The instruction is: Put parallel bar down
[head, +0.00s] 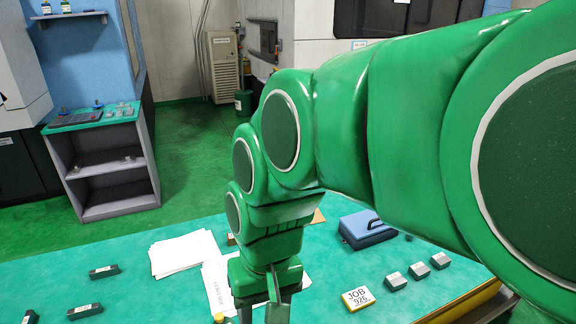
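My gripper (277,300) hangs down over the teal table (140,250), at the bottom edge of the head view. Its fingertips run toward the frame's lower edge, and my wrist hides much of the space behind them. Whether it is open or holds anything cannot be made out. Dark bars with pale labels lie on the table at the left: one (104,271) farther back, one (85,311) nearer, and one (30,317) at the lower left corner. They are apart from my gripper. I cannot tell which thing is the parallel bar.
White papers (184,254) lie left of and under my gripper. A blue case (366,230) stands behind right. A grey shelf unit (110,170) stands beyond the table. Table space between bars and papers is clear.

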